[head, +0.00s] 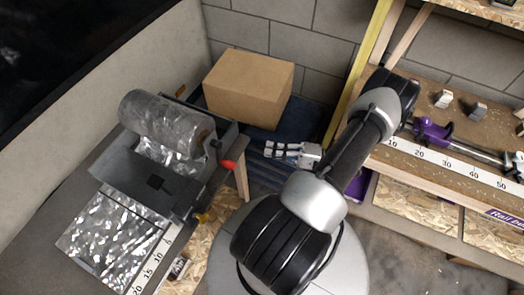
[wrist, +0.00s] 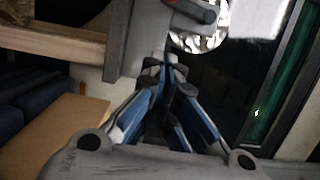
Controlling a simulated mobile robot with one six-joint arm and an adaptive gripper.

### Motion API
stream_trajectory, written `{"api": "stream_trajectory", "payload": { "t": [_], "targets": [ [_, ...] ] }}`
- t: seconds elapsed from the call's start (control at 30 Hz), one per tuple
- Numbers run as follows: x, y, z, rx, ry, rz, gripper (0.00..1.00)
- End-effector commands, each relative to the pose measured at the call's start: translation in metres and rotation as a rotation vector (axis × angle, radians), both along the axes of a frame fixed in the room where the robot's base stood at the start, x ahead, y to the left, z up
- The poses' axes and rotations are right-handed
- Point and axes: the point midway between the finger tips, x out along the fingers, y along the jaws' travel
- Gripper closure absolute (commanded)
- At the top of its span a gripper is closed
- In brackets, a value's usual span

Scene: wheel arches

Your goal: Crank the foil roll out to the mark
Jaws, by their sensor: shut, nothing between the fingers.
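The foil roll (head: 165,120) sits in a grey dispenser at the left of the head view. A crinkled foil sheet (head: 105,240) lies out from it beside a white scale (head: 150,268), its end near the 20. No separate mark can be made out. A crank with a red grip (head: 228,165) is on the dispenser's right side. My gripper (head: 267,150) is shut and empty, to the right of the grip and apart from it.
A cardboard box (head: 249,88) stands behind my gripper. A wooden shelf (head: 440,180) with a purple tool (head: 435,132) is at the right, beside my arm. A small dark floor gap lies between box and shelf.

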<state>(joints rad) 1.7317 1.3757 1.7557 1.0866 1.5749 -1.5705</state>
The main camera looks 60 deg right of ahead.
Motion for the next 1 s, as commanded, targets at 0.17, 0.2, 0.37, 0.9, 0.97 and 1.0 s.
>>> {"api": "stream_trajectory", "payload": {
  "t": [0.17,0.2,0.37,0.9,0.97,1.0],
  "targets": [
    [0.035,0.013,0.000,0.003,0.001,0.007,1.00],
    [0.043,0.016,-0.001,0.003,0.001,0.006,1.00],
    [0.076,0.027,-0.001,0.003,0.001,0.006,1.00],
    [0.077,0.068,0.000,0.003,0.002,0.000,1.00],
    [0.077,0.067,0.000,0.003,0.002,0.000,1.00],
    [0.077,0.067,0.000,0.003,0.002,0.000,1.00]
  ]
}}
